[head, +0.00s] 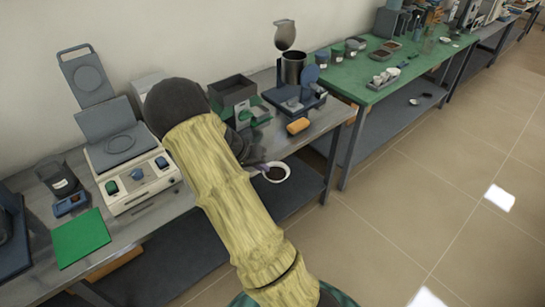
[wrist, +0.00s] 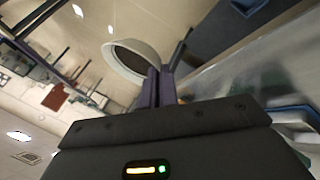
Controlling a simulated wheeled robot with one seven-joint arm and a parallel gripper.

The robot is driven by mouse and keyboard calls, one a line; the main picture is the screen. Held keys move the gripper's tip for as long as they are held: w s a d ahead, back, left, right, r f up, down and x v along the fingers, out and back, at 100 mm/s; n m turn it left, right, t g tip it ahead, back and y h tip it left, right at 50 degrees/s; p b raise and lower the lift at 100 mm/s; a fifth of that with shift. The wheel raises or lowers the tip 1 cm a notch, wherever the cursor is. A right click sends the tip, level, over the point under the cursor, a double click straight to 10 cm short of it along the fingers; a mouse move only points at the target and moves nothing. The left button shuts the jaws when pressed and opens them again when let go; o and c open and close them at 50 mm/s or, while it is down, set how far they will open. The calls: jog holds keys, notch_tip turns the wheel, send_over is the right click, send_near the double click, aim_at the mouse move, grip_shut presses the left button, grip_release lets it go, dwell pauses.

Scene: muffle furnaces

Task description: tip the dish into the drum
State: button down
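A white round dish (head: 287,179) with a dark inside is held out in front of the bench edge, over the lower shelf, in the head view. It looks roughly level there. My gripper (head: 262,166) reaches it from the left, partly hidden behind my arm. In the wrist view, the purple-grey fingers of my gripper (wrist: 160,86) are close together at the rim of the dish (wrist: 112,64), shut on it. The dark inside fills most of the dish; I cannot tell what it is. I cannot pick out the drum with certainty in either view.
A grey bench carries a white device with a raised plate (head: 135,180), a green mat (head: 81,238), an orange block (head: 298,126) and a metal pot (head: 293,68) in a blue stand. A green-topped table (head: 345,85) stands beyond. The tiled floor at right is clear.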

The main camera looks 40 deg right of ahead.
jog(key=s+a+f+n+t, duration=0.2)
jog(key=a+f+n, duration=0.2)
jog(key=a+f, duration=0.4)
jog(key=s+a+f+n+t+p, duration=0.1)
jog(key=a+f+n, duration=0.3)
jog(key=a+f, duration=0.4)
jog(key=s+a+t, duration=0.1)
jog(key=a, duration=0.4)
jog(key=shift+f+t+y, duration=0.15)
jog(key=shift+t+y, duration=0.25)
jog(key=shift+d, duration=0.15)
